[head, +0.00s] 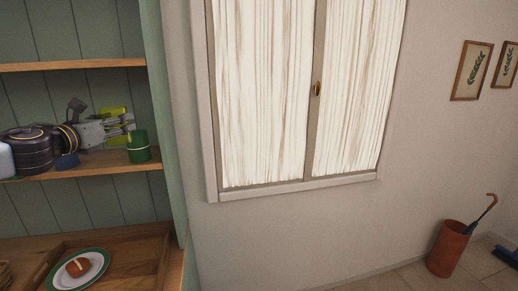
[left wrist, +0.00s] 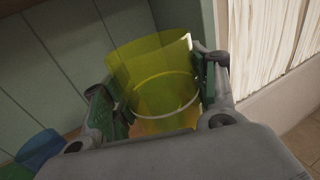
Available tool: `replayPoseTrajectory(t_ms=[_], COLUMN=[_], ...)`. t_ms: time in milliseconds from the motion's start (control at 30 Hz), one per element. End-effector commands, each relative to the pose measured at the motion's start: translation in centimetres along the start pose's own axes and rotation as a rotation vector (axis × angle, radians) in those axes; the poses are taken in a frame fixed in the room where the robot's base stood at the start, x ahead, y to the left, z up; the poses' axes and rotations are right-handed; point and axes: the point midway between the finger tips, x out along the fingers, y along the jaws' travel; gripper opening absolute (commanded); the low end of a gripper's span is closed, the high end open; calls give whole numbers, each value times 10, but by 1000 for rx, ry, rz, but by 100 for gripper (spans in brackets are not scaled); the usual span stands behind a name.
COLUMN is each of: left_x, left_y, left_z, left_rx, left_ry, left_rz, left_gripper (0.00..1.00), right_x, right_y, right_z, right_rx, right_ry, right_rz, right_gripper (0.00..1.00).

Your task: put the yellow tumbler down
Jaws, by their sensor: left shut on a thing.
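The yellow tumbler (head: 114,112) is see-through and shows at the middle shelf (head: 100,168), partly covered by my gripper. My left gripper (head: 126,124) is shut on it, with a finger on either side. The left wrist view shows the tumbler (left wrist: 152,72) between the two fingers (left wrist: 160,95), its wide mouth up in the picture. In the head view the tumbler looks about upright. I cannot tell whether its base touches the shelf. My right gripper is in neither view.
A green container (head: 138,150) stands on the shelf just right of the tumbler. A blue object (head: 67,161) is left, below my arm. An upper shelf board (head: 70,66) lies above. Below, a wooden tray (head: 145,256) holds a plate (head: 57,279).

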Motion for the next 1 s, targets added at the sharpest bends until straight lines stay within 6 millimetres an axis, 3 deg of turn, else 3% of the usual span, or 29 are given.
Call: replayPoseTrajectory(t_ms=[1000], left_x=[-4], left_y=[5], left_z=[24], left_rx=[1], left_ry=[-1], left_rz=[69], left_gripper=[29], right_x=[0], right_y=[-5], right_z=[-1], right_rx=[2], right_ry=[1], right_rz=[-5], right_gripper=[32])
